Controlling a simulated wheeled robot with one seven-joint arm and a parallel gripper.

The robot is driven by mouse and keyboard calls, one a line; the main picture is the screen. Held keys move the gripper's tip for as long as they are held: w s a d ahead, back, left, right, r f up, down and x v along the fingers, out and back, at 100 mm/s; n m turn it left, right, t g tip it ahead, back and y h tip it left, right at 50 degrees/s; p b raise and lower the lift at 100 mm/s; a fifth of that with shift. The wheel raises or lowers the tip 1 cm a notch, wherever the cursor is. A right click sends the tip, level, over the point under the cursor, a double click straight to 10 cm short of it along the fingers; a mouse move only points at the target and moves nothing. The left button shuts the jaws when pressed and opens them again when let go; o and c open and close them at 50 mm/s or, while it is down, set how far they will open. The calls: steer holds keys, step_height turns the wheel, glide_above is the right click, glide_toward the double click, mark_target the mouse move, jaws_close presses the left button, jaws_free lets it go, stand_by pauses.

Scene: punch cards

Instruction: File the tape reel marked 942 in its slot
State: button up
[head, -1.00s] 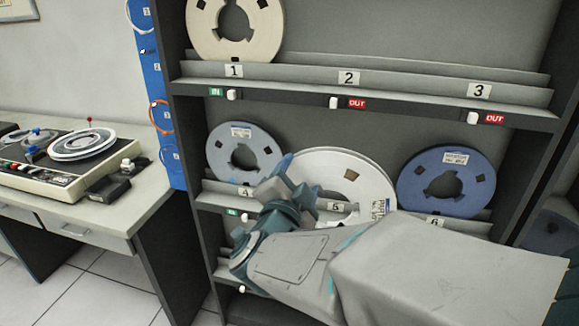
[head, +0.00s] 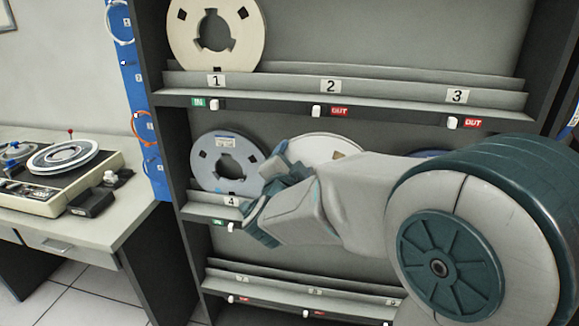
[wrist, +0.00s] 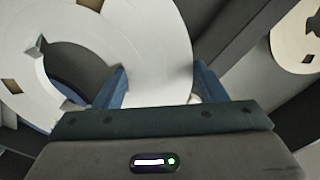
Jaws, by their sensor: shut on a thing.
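A large white tape reel (head: 318,145) is in front of the shelf's middle row, around slot 5, mostly hidden by my arm. My gripper (head: 276,166) is at its left side in the head view. In the wrist view my gripper (wrist: 162,80) is shut on the rim of the white reel (wrist: 150,35), whose hub hole shows at the left. No number can be read on it. A grey-blue reel (head: 206,172) stands in slot 4. A cream reel (head: 187,35) stands in slot 1. A blue reel (head: 428,153) behind my arm is almost hidden.
Slots 2 (head: 330,86) and 3 (head: 457,96) are empty with red OUT tags. The bottom row (head: 250,280) looks empty where visible, with red tags. A desk (head: 125,180) with a tape deck (head: 50,190) stands left. The shelf's uprights and ledges are close around my arm.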

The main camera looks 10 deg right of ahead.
steer(key=b+x, duration=0.1)
steer(key=x, duration=1.3)
steer(key=shift+w+r, duration=0.2)
steer(key=shift+w, duration=0.15)
steer(key=shift+r+p, duration=0.15)
steer(key=shift+p, duration=0.35)
steer(key=shift+p, duration=0.75)
steer(key=shift+p, duration=0.3)
steer(key=shift+b, duration=0.9)
stand_by(0.5)
steer(key=shift+f+b, duration=2.25)
steer(key=shift+b, duration=0.15)
stand_by(0.9)
